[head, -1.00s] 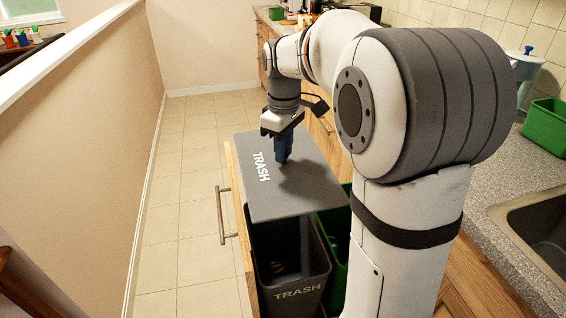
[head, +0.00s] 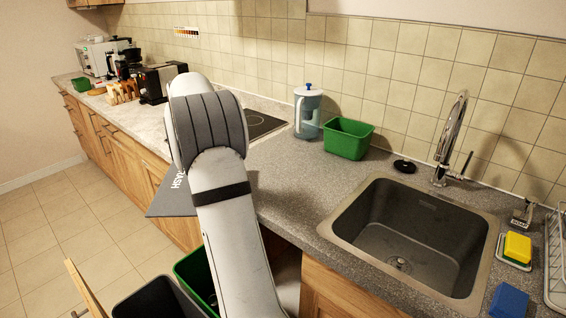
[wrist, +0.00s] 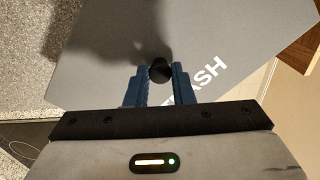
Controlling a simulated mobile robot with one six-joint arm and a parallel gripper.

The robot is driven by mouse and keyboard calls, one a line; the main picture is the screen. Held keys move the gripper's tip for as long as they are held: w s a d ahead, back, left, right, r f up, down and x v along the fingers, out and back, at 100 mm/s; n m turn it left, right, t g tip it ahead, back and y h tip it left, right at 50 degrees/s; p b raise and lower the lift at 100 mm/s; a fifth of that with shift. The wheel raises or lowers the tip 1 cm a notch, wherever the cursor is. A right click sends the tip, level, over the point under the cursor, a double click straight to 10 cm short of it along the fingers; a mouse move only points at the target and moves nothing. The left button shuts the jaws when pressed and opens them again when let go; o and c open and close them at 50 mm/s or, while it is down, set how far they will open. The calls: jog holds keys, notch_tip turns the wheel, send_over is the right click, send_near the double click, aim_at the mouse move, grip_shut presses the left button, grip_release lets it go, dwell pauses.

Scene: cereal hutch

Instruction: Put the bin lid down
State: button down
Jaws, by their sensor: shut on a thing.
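The bin lid (head: 162,207) is a flat grey panel with white TRASH lettering, beside the counter's front edge and partly behind my arm in the head view. In the wrist view the lid (wrist: 230,40) fills most of the picture. My gripper (wrist: 159,72) is shut on its round black knob (wrist: 159,68). The gripper is hidden behind my arm in the head view. The dark trash bin (head: 155,300) stands uncovered in the pulled-out drawer, beside a green bin (head: 193,272).
The speckled counter (head: 285,185) has free room between the cooktop (head: 262,125) and the sink (head: 400,235). A pitcher (head: 307,112) and a green box (head: 348,138) stand at its back. A toaster (head: 160,82) is farther left. The drawer front (head: 88,290) sticks out.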

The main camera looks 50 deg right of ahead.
jog(key=s+d+r+m+p, duration=0.1)
jog(key=s+d+m+p, duration=0.3)
jog(key=d, duration=1)
jog(key=s+d+r+m+p, duration=0.1)
jog(key=s+d+m+p, duration=0.35)
jog(key=d, duration=0.95)
notch_tip(320, 180, down, 7)
jog(key=shift+s+r+p, duration=0.15)
jog(key=shift+r+p, duration=0.05)
jog(key=shift+p, duration=0.6)
jog(key=shift+f+p, duration=0.45)
jog(key=shift+f, duration=1.6)
jog(key=shift+f, duration=0.1)
jog(key=shift+f, duration=0.15)
jog(key=c, duration=1.3)
grip_release()
jog(key=shift+o, duration=0.2)
